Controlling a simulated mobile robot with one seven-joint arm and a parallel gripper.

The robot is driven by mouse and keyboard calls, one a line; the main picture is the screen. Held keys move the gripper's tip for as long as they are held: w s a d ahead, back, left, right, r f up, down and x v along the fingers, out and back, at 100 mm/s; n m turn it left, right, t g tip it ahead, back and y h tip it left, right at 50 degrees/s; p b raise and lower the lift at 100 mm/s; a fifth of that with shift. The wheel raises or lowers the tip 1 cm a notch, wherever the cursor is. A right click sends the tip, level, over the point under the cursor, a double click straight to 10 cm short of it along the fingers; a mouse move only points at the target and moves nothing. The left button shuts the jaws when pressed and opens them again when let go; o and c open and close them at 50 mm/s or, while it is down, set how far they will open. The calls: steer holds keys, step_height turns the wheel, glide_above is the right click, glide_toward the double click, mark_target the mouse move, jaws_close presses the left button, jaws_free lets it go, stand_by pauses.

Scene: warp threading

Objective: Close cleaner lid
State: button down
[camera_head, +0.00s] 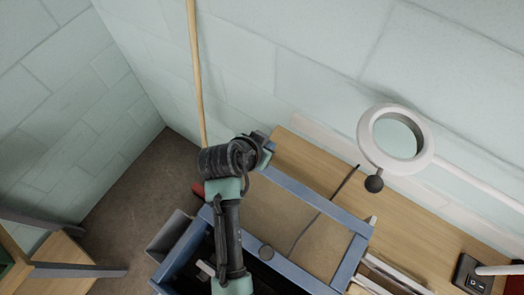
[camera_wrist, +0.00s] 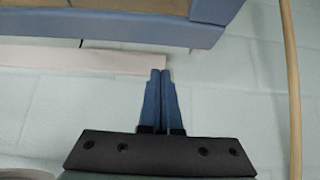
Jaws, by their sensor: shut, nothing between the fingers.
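The cleaner is a blue box (camera_head: 178,262) at the lower middle of the head view, with a dark interior partly covered by my arm. Its lid, a blue frame (camera_head: 305,194) around a tan, seemingly see-through pane (camera_head: 300,225), appears raised. The lid's blue edge also crosses the top of the wrist view (camera_wrist: 110,36). My gripper (camera_wrist: 160,72) is shut and empty, its blue fingertips pointing towards that edge with a visible gap in the picture. In the head view my arm's dark wrist covers the area by the lid's upper left corner, and the fingertips cannot be made out there.
A wooden bench (camera_head: 415,225) runs along the pale block wall behind the lid. A white ring magnifier lamp (camera_head: 423,153) hangs at the right. A wooden pole (camera_head: 195,70) leans on the wall. A wooden table (camera_head: 50,268) stands at the lower left, with open floor (camera_head: 135,195) between.

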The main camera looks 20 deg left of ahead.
steer(key=shift+s+a+f+p, duration=0.2)
steer(key=shift+s+f+p, duration=0.15)
steer(key=shift+s+p, duration=0.35)
steer(key=shift+s+a+f+p, duration=0.2)
steer(key=shift+s+f+p, duration=0.1)
steer(key=shift+s+p, duration=0.35)
steer(key=shift+a+f, duration=0.1)
steer(key=shift+f, duration=0.05)
